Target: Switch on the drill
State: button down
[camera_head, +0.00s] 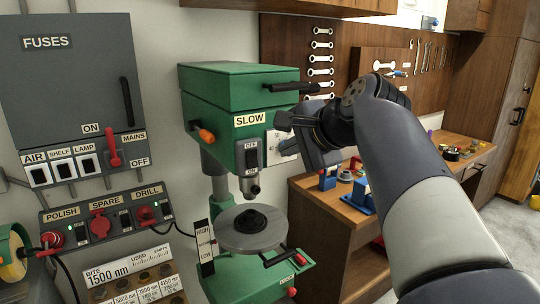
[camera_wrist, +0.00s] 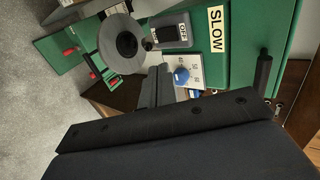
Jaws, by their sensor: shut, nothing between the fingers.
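The green drill press (camera_head: 225,95) stands left of my arm, with a SLOW label on its head; it also fills the top of the wrist view (camera_wrist: 240,75). Its switch (camera_head: 251,160) is a black rocker on a grey plate marked OFF at the top; it also shows in the wrist view (camera_wrist: 165,34). I cannot tell the rocker's position surely. My gripper (camera_head: 284,147) is shut and empty, right of the switch and apart from it, in front of the white dial plate. Its fingers (camera_wrist: 160,78) show beside the blue knob (camera_wrist: 182,75) in the wrist view.
A socket panel (camera_head: 95,205) left of the drill has POLISH, SPARE and DRILL sockets, with a red plug (camera_head: 146,214) at DRILL. The round drill table (camera_head: 236,238) lies below the chuck. A wooden workbench (camera_head: 335,230) stands behind my arm. Space before the switch looks clear.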

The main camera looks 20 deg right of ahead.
aim_at(254, 167)
jog(key=shift+s+r, duration=0.1)
jog(key=shift+s, duration=0.05)
jog(key=shift+t, duration=0.9)
jog(key=f+b, duration=0.1)
jog(key=s+f+b, duration=0.1)
jog(key=f, duration=0.2)
jog(key=shift+s+d+b, duration=0.2)
jog(key=shift+d+b, duration=0.1)
jog(key=shift+b, duration=0.1)
jog(key=p+x, duration=0.1)
jog(key=x, duration=0.3)
jog(key=p+x, duration=0.1)
jog(key=x, duration=0.4)
jog(key=r+p+x, duration=0.1)
jog(key=x, duration=0.3)
jog(key=shift+w+a+f+p, duration=0.1)
jog(key=shift+w+a+p, duration=0.2)
jog(key=shift+w+a, duration=0.15)
jog(key=shift+w, duration=0.1)
